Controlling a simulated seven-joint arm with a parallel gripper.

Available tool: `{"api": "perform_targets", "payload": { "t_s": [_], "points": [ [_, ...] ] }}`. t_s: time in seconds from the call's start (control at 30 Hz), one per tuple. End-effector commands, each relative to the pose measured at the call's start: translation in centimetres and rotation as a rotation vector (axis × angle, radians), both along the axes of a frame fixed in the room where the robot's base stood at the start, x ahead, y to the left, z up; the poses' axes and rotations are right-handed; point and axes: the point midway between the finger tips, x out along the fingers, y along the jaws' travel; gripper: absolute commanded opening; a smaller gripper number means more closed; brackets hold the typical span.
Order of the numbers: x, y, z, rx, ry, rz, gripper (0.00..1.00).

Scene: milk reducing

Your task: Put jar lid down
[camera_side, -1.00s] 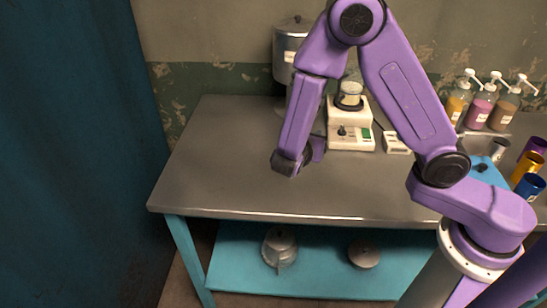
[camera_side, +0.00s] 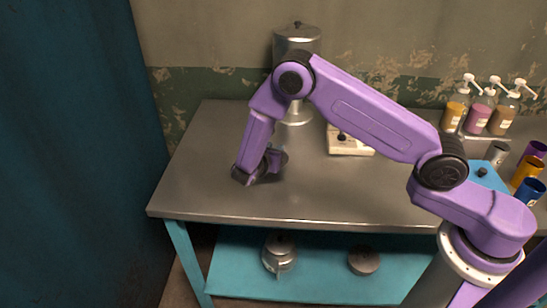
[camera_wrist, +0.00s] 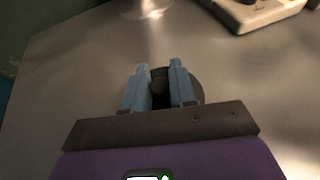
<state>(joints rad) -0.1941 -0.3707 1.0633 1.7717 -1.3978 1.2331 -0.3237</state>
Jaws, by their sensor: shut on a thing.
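My gripper (camera_wrist: 160,88) is shut on the small dark knob of the jar lid (camera_wrist: 195,88), a dark round disc seen partly behind the fingers in the wrist view. The lid is over the grey metal table, close to its surface; I cannot tell whether it touches. In the side view my gripper (camera_side: 262,178) is low over the left part of the table, and the lid is hard to make out there. The jar is hidden behind my arm in the side view.
A white device (camera_side: 347,141) stands right of my gripper, partly behind my arm. A tall metal dispenser (camera_side: 297,40) stands at the back. Pump bottles (camera_side: 480,110) and coloured cups (camera_side: 528,172) are at the right. The table's front left (camera_side: 195,200) is clear.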

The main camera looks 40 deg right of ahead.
Motion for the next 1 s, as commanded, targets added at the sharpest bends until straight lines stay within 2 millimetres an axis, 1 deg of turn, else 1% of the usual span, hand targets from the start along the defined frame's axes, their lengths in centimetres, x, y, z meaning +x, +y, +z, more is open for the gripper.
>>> {"api": "perform_targets", "payload": {
  "t_s": [0.03,0.1,0.2,0.63,0.67,0.7,0.73,1.0],
  "points": [
    [-0.1,0.0,-0.8,-0.002,0.004,0.001,0.00],
    [-0.1,0.0,-1.7,-0.002,0.004,0.001,0.00],
    [-0.1,0.0,-2.5,-0.001,0.002,0.001,0.00],
    [-0.1,0.0,-3.0,-0.001,0.002,0.001,0.00],
    [-0.1,0.0,-3.0,0.000,0.001,0.000,0.36],
    [-0.1,0.0,-3.0,0.000,0.001,0.000,0.49],
    [-0.1,0.0,-3.0,0.000,0.001,0.000,0.51],
    [-0.1,0.0,-2.9,0.000,0.001,0.000,0.51]
  ]
}}
